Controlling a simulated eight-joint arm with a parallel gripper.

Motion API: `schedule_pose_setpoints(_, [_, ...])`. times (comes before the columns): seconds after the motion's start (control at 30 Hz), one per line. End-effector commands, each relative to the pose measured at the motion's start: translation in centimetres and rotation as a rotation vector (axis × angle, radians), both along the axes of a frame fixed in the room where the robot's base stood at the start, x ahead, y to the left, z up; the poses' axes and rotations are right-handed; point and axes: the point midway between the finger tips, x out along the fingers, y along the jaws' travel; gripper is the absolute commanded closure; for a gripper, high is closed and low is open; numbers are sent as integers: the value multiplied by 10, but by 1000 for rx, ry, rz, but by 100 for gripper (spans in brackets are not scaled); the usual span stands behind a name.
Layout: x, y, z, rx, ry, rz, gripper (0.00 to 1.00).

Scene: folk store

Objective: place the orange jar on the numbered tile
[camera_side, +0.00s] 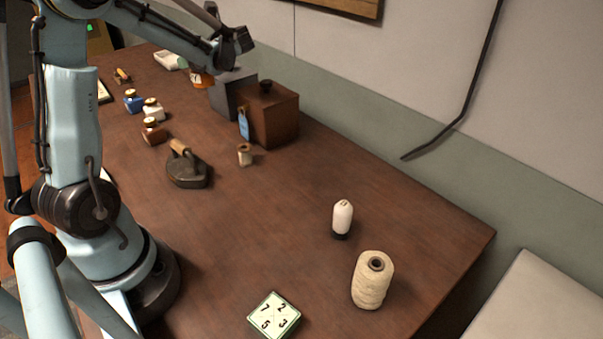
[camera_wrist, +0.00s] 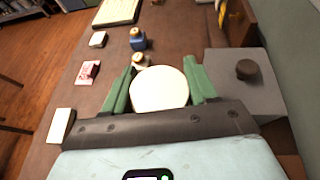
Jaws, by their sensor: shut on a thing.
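The orange jar (camera_side: 201,80) shows at the far end of the table in the side view, partly hidden by my arm and beside a grey box. In the wrist view its round cream top (camera_wrist: 158,89) sits between the green fingers of my gripper (camera_wrist: 160,84), which is shut on it. I cannot tell whether the jar touches the table. The numbered tile (camera_side: 274,316), pale with a green edge and black digits, lies flat at the near edge of the table in the side view, with nothing on it. It is far from my gripper.
A grey box (camera_side: 228,99) and a brown box with a knob (camera_side: 273,118) stand close by the jar. A flat iron (camera_side: 187,168), small bottles (camera_side: 152,131) and a small spool (camera_side: 245,154) stand mid-table. A cream thread cone (camera_side: 371,284) and white bobbin (camera_side: 342,217) stand right of the tile.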

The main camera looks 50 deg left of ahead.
Motion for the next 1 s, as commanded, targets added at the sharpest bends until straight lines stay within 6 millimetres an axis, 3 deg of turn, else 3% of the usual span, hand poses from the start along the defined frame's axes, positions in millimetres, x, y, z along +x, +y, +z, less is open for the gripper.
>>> schedule_pose_setpoints(0.1, [1,0,-19,1,1,-1,79])
schedule_pose_setpoints(0.33, [-5,9,-37,1,1,1,79])
schedule_pose_setpoints(0.8, [-48,90,-91,1,1,3,79])
schedule_pose_setpoints(1.0, [-54,103,-100,1,0,0,79])
